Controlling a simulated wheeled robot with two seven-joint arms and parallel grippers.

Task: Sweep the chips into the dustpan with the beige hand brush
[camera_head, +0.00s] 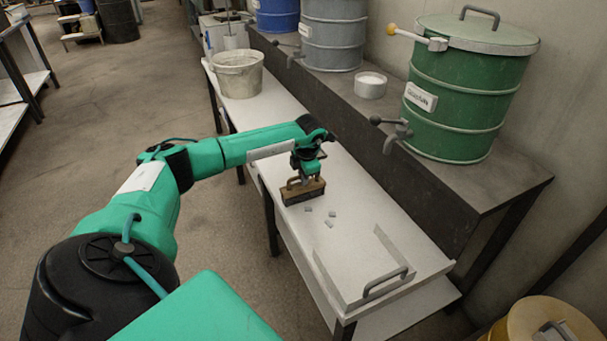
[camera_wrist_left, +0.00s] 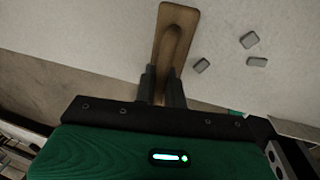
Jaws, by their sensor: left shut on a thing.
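The beige hand brush (camera_head: 303,191) stands on the white table in the head view, bristles down at the tabletop. My left gripper (camera_head: 304,176) is shut on its handle from above. In the left wrist view the brush (camera_wrist_left: 178,28) extends forward from between the fingers of the left gripper (camera_wrist_left: 162,88). Three grey chips (camera_head: 329,224) lie loose on the table, just in front of the brush on the near side. The chips (camera_wrist_left: 249,40) also show right of the brush in the wrist view. The dustpan (camera_head: 347,293), pale with a grey handle, lies at the table's near end, apart from the chips.
The white table (camera_head: 350,190) is clear between chips and dustpan. A pale bucket (camera_head: 238,75) stands at its far end. A raised dark shelf along the right holds a green drum (camera_head: 462,95) with a tap, a white bowl (camera_head: 370,86) and other drums.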

